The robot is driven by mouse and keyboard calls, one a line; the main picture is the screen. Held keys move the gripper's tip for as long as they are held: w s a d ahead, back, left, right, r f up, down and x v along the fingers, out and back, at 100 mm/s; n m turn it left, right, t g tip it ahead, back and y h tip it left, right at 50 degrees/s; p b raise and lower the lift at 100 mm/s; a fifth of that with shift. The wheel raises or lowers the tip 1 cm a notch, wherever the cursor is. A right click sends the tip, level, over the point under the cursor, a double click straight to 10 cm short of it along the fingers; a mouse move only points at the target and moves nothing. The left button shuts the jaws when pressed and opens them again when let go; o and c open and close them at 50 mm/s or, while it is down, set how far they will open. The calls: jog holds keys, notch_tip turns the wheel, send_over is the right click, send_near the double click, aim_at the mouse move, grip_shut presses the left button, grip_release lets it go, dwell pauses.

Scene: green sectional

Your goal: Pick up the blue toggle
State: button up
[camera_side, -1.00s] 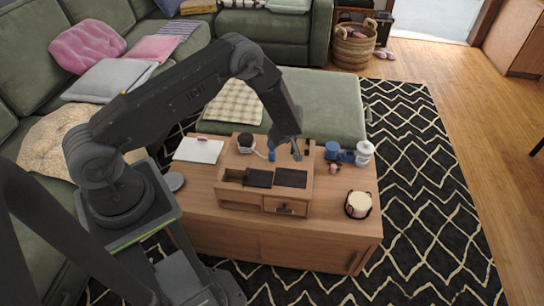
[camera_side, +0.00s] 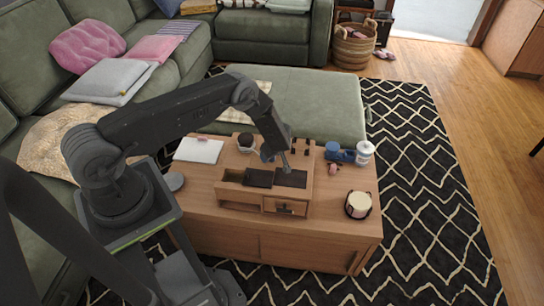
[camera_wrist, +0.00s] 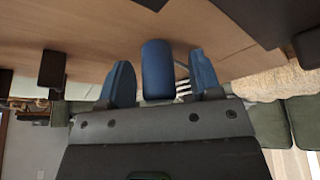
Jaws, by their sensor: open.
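The blue toggle (camera_wrist: 157,68) is a rounded blue piece in the wrist view, between the two blue fingers of my gripper (camera_wrist: 160,80). A gap shows on each side of it, so the fingers are apart and not closed on it. In the side view, a small part of the blue toggle (camera_side: 267,156) shows at the back of the wooden desk organizer (camera_side: 240,197), left of my gripper (camera_side: 287,167). My gripper points down over the organizer and hides part of this area. The toggle's lower part cannot be made out.
The organizer stands on a wooden coffee table (camera_side: 215,228). Small dark pieces (camera_side: 305,152) are at its back right. A blue mug (camera_side: 333,151), a white lidded jar (camera_side: 364,153) and a round cream object (camera_side: 358,205) stand to the right. A white notepad (camera_side: 198,150) lies left.

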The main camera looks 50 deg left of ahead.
jog(key=shift+c, duration=0.4)
jog(key=c, duration=1)
jog(key=shift+r, duration=0.1)
jog(key=shift+r, duration=0.4)
jog(key=r, duration=0.3)
jog(key=shift+s+a+r, duration=0.35)
jog(key=shift+r, duration=0.05)
jog(key=s+a+r, duration=0.4)
jog(key=s, duration=0.1)
jog(key=s+a+r, duration=0.2)
jog(key=s+a, duration=0.1)
jog(key=shift+r, duration=0.15)
jog(key=shift+w+d, duration=1.95)
jog(key=shift+w, duration=0.25)
jog(key=shift+w+d, duration=1.95)
jog(key=shift+w, duration=0.25)
